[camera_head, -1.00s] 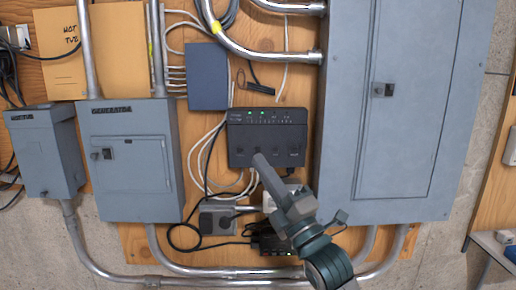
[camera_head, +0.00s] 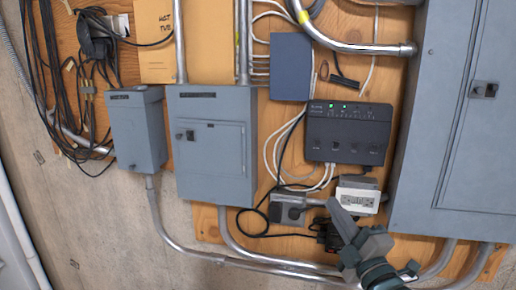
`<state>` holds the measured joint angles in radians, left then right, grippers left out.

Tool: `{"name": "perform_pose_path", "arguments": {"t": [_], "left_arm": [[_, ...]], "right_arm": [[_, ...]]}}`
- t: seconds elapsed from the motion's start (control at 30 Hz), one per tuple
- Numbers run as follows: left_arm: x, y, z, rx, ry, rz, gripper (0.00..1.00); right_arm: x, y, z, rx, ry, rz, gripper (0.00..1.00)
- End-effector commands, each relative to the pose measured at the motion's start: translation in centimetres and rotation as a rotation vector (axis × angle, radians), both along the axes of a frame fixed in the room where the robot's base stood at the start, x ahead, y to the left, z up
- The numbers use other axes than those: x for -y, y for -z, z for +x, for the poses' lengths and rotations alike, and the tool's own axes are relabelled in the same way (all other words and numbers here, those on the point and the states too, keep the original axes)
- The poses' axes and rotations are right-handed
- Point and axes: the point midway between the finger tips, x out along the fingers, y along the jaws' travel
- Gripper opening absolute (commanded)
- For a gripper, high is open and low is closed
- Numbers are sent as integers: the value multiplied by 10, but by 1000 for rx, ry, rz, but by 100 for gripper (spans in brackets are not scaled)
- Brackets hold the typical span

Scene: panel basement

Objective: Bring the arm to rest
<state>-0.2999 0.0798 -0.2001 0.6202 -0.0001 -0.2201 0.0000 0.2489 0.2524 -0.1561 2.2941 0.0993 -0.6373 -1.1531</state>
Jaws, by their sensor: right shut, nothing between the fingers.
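My right gripper (camera_head: 345,222) shows at the lower right in the head view, its arm coming in from the bottom edge. Its fingers are shut with nothing between them, pointing up and left. It appears in front of the area below the black box with green lights (camera_head: 347,134), beside a white outlet box (camera_head: 358,195); I cannot tell whether it touches anything. My left gripper is not in view.
A large grey panel (camera_head: 438,150) stands at the right. The generator box (camera_head: 212,150) and a smaller grey box (camera_head: 136,130) hang left. Metal conduit (camera_head: 190,253) runs along the bottom. Black cables (camera_head: 52,90) hang at upper left. Bare concrete wall (camera_head: 90,220) is at lower left.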

Motion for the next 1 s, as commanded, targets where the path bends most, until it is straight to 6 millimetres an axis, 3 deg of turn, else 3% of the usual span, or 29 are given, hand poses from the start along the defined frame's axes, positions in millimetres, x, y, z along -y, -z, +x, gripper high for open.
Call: {"name": "perform_pose_path", "arguments": {"t": [0.03,0.27,0.47,0.6,0.8,1.0], "left_arm": [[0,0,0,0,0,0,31],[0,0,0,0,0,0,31],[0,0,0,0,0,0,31],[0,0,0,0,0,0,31],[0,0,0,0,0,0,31],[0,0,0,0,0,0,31]], "right_arm": [[1,33,-5,-92,-2,48,0],[7,171,-51,-512,46,306,0],[13,276,-122,-846,166,531,0],[18,337,-185,-1060,294,685,0],[23,391,-267,-1272,481,847,0],[26,417,-324,-1392,627,943,0]]}}
